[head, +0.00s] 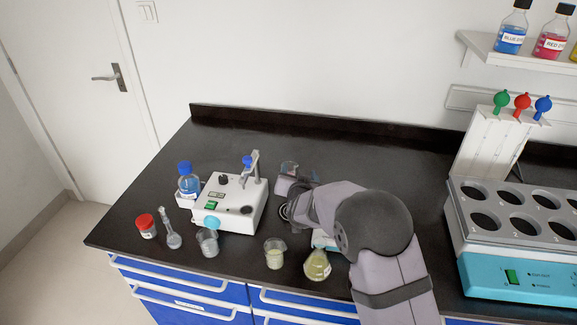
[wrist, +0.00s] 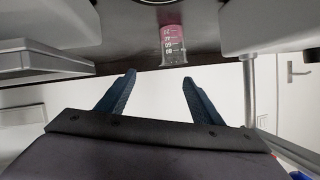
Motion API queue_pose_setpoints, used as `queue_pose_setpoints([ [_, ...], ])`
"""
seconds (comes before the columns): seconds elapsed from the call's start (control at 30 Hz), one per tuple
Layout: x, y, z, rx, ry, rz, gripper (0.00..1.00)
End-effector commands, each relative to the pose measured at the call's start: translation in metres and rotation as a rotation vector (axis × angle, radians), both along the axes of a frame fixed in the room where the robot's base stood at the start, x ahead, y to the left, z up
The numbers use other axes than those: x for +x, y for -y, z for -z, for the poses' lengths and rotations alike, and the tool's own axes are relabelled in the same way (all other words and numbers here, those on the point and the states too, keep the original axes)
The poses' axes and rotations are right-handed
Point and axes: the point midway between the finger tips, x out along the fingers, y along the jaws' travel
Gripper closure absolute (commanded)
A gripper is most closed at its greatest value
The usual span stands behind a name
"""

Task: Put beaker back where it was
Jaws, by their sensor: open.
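In the wrist view, a clear beaker with a pinkish tint and white markings (wrist: 172,44) stands just beyond the fingertips. My gripper (wrist: 158,80) is open, with the beaker ahead of the gap between its dark fingers, and holds nothing. In the head view, my gripper (head: 296,184) is at the mid-left of the counter, partly hidden by my arm. A small clear object (head: 290,167) shows just behind it, probably the same beaker. Two more beakers stand near the front edge: a clear one (head: 208,242) and one with pale yellow contents (head: 274,253).
A white device (head: 230,202) stands left of my gripper. A blue-capped bottle (head: 187,182), red-capped jar (head: 147,227) and small flask (head: 173,238) are around it. A yellow flask (head: 318,265) stands beside my arm. A bath with round openings (head: 515,288) fills the right. The back-left counter is clear.

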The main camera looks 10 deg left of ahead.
Motion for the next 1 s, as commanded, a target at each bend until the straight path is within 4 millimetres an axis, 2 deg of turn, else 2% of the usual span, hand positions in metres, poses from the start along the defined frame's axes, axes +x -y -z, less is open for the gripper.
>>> queue_pose_setpoints([
  [0.1,-0.015,-0.015,0.017,-0.143,0.062,-0.057,0.4],
  [0.33,-0.024,-0.022,0.026,-0.241,0.112,-0.092,0.4],
  [0.73,-0.006,-0.026,0.031,-0.242,0.113,-0.09,0.4],
  [1.0,-0.003,-0.026,0.033,-0.241,0.111,-0.09,0.4],
])
